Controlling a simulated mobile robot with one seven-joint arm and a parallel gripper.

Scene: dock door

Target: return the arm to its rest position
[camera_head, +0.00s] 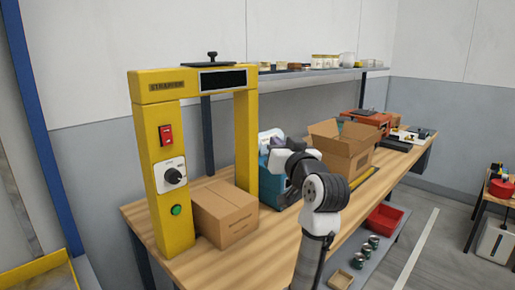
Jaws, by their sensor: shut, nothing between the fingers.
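My arm (325,192) rises from the bottom of the view, bends at a dark ribbed joint, and reaches forward and left over the workbench (265,245). My gripper (279,156) is at the dark far end of the arm, in front of a teal and white thing. It is shut and empty. Its fingers are small and hard to make out against the dark links. The arm hides part of the bench and of what stands behind it.
A yellow strapping machine frame (163,180) stands on the bench at left, with a closed carton (225,214) beneath it. An open carton (345,150) stands behind my arm. A shelf (310,76) runs along the wall. A red bin (383,219) and several cans sit lower right.

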